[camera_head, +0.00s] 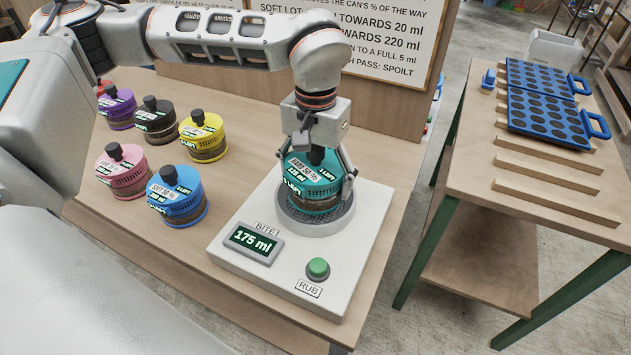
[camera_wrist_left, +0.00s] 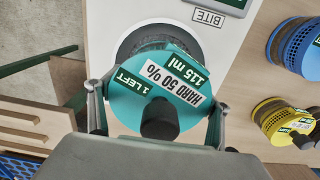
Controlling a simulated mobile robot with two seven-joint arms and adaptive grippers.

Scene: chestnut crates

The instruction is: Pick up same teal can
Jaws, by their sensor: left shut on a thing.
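The teal can (camera_head: 312,190) has a dark knob and labels on its lid; in the left wrist view (camera_wrist_left: 135,108) these read "1 LEFT", "HARD 50 %" and "115 ml". It is upright at the round grey seat (camera_head: 318,222) of the white machine. My left gripper (camera_head: 317,182) comes down from above and is shut on the can, one finger on each side; both fingers also show in the left wrist view. I cannot tell whether the can's base touches the seat. My right gripper is not in view.
The white machine (camera_head: 285,285) has a "175 ml" display (camera_head: 253,243) and a green button (camera_head: 318,268). Blue (camera_head: 177,197), pink (camera_head: 121,172), yellow (camera_head: 203,137), black (camera_head: 156,120) and purple (camera_head: 116,109) cans stand left. Blue trays (camera_head: 548,118) lie on the right table.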

